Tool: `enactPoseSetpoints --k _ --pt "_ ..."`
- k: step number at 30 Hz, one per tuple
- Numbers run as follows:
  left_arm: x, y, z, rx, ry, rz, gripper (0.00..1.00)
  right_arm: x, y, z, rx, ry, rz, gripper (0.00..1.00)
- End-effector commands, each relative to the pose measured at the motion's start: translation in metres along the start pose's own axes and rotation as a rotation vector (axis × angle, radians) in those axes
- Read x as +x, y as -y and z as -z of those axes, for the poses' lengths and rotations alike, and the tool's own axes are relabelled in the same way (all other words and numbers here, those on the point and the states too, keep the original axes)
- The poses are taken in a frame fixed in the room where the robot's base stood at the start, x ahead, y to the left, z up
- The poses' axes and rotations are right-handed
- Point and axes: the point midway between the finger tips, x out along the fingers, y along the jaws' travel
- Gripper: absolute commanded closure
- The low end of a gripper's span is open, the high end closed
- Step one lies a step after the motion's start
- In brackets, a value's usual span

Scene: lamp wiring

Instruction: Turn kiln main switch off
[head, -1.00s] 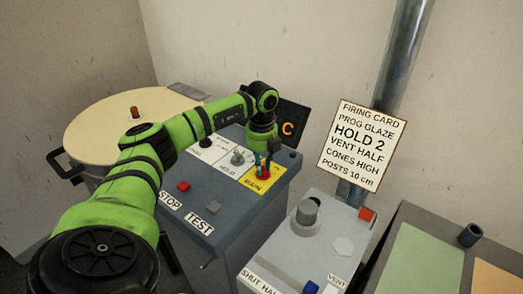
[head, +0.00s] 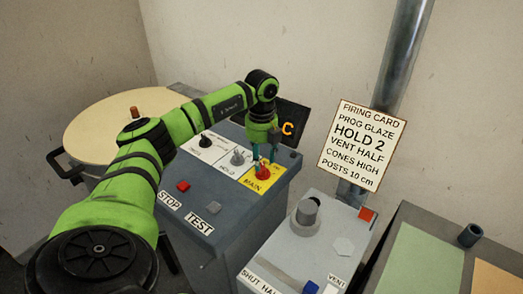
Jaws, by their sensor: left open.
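The kiln main switch (head: 262,174) is a red knob on a yellow plate marked MAIN, at the right end of the grey control panel (head: 222,210). My left gripper (head: 264,157) points down over the red knob, with its fingers spread at the knob's far side and top. The fingers are open. I cannot tell whether they touch the knob. The knob's exact pointer direction is too small to read. My right gripper is not in view.
The panel also has a black knob (head: 204,140), a grey HOLD knob (head: 238,157), a red STOP button (head: 183,186) and a grey TEST button (head: 214,207). A dark display (head: 291,121) stands behind my gripper. A vent box (head: 335,225) stands to the right.

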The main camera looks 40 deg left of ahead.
Motion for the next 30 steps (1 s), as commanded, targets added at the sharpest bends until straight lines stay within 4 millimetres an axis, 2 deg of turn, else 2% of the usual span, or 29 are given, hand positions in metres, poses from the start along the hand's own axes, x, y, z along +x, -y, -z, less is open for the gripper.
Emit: enactPoseSetpoints --k 1,6,12,18,30 --pt "-0.013 0.001 -0.001 -0.001 0.004 0.004 0.55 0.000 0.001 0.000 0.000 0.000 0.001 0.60" --pt "-0.051 0.001 -0.001 -0.001 0.004 0.005 0.55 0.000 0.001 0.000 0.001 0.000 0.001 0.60" --pt "-0.082 0.001 -0.001 0.000 0.003 0.004 0.55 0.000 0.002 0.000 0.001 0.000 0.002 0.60" --pt "-0.093 0.000 0.000 0.000 0.001 0.002 0.55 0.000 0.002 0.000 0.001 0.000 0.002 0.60" --pt "-0.093 0.000 0.000 0.000 0.001 0.001 0.55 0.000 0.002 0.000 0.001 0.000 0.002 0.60"
